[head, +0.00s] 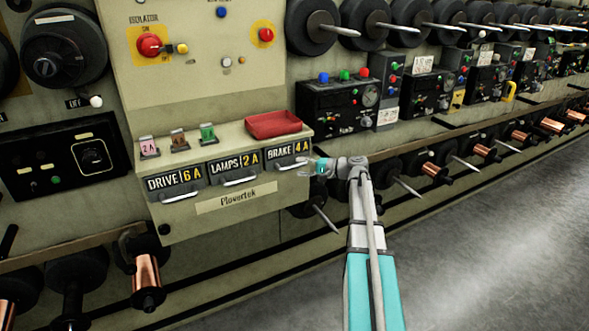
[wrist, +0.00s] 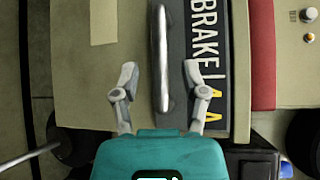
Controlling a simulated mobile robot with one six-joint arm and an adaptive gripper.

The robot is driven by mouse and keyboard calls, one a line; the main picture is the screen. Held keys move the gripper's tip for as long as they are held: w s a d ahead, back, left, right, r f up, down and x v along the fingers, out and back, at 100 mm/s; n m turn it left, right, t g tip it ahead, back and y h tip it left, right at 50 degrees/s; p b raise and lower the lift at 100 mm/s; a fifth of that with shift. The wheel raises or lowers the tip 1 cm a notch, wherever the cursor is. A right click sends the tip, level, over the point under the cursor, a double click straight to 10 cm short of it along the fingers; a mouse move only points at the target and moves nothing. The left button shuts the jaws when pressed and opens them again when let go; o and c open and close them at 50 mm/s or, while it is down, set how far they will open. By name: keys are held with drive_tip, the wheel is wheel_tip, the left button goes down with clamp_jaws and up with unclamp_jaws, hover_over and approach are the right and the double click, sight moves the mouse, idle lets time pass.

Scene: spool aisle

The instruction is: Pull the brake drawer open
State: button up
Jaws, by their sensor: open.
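The brake drawer (head: 285,153) is the rightmost of three labelled drawers in the beige cabinet, marked BRAKE 4A. Its front looks level with the other two. Its pale bar handle (head: 288,166) runs along the lower front. In the wrist view the handle (wrist: 162,50) stands upright beside the dark BRAKE label (wrist: 208,55). My gripper (head: 309,168) is at the right end of this drawer. In the wrist view my gripper (wrist: 160,78) is open, with one finger on each side of the handle and gaps to both. Depth contact cannot be told.
The lamps drawer (head: 235,165) and drive drawer (head: 176,184) are to the left. A red tray (head: 273,124) and several coloured fuses (head: 178,139) sit on the cabinet top. A spool spindle (head: 322,212) sticks out below my gripper. The floor (head: 480,260) at right is clear.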

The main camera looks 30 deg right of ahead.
drive_tip(key=shift+x, duration=1.45)
clamp_jaws()
